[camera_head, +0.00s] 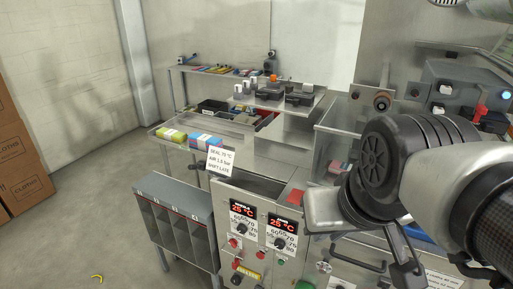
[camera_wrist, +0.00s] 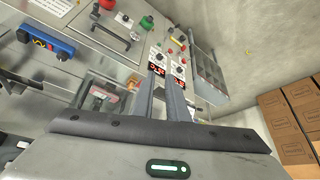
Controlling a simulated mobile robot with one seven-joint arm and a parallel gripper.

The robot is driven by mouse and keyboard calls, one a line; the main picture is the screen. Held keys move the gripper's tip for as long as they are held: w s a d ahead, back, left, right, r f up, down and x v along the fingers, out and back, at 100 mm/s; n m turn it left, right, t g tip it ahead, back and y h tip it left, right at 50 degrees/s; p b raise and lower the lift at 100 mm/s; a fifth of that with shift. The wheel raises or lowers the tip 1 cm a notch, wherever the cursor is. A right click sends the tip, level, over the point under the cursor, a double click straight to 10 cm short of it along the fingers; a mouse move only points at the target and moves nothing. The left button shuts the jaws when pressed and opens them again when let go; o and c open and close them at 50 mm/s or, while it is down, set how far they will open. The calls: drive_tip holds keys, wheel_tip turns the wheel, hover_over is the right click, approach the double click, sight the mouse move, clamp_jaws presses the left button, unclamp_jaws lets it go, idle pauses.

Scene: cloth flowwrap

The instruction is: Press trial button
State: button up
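A control panel (camera_head: 245,262) faces me at the lower middle of the head view. It has two red displays reading 25 °C, dials and small buttons. A red button (camera_head: 233,243), a green button (camera_head: 281,262) and a larger green button (camera_head: 305,285) show on it. I cannot read which one is the trial button. In the wrist view the panel lies beyond my gripper (camera_wrist: 160,82), with a large green button (camera_wrist: 147,22) and a red one (camera_wrist: 183,37). My fingers are a little apart, with nothing seen between them, and appear clear of the buttons.
A grey slotted bin (camera_head: 180,225) stands left of the panel. A white sign (camera_head: 220,160) stands above it, beside yellow and blue packs. Cardboard boxes (camera_head: 20,165) stand at the far left. Open floor lies at the left front.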

clamp_jaws()
idle(0.3)
idle(1.2)
